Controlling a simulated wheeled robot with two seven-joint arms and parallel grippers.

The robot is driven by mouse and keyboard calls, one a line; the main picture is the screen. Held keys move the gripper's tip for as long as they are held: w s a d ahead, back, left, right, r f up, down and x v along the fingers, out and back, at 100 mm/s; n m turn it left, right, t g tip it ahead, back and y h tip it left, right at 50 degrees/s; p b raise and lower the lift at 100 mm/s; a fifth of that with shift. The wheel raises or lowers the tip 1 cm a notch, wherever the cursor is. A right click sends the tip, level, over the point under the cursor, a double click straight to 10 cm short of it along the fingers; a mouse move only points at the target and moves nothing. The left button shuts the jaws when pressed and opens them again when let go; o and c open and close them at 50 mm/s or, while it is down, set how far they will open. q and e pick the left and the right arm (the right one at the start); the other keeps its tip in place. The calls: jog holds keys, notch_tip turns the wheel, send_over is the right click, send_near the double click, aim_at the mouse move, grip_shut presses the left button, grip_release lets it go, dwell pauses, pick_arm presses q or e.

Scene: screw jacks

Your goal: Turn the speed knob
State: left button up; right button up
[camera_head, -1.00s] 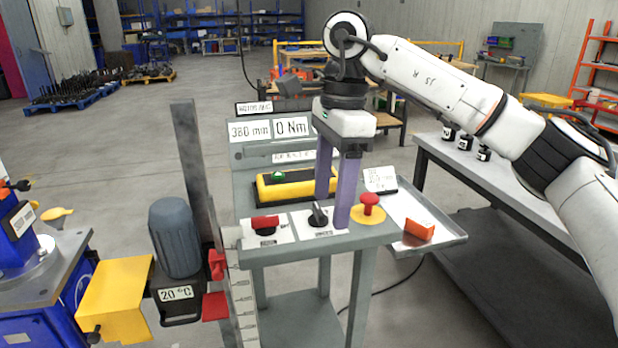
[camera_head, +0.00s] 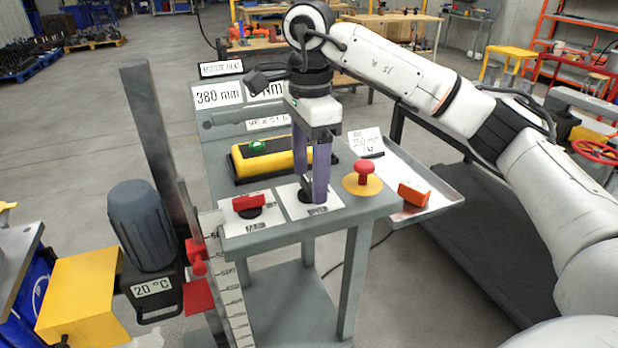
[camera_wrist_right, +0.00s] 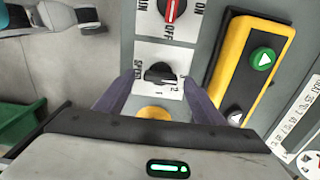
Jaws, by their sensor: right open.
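The speed knob is a black pointer knob on a white plate marked SPEED; it shows in the wrist view (camera_wrist_right: 160,73), and partly behind a finger in the head view (camera_head: 306,190). My right gripper (camera_head: 311,190) points down over the console at this knob. Its two purple fingers are open, one on each side of the knob in the wrist view (camera_wrist_right: 160,82), with gaps visible at both sides. I see no grip on the knob. My left gripper is not in view.
A red switch (camera_head: 248,203) is left of the speed knob and a red mushroom button (camera_head: 364,175) is right of it. Behind is a yellow-and-black pendant (camera_head: 262,160) with a green button. A display reads 380 mm (camera_head: 217,95). An orange box (camera_head: 413,194) lies on the side tray.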

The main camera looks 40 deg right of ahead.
jog(key=shift+f, duration=0.4)
jog(key=c, duration=1)
jog(key=shift+c, duration=0.2)
jog(key=m+p, duration=0.1)
jog(key=m, duration=0.3)
jog(key=shift+m+p, duration=0.6)
jog(key=shift+m, duration=1.8)
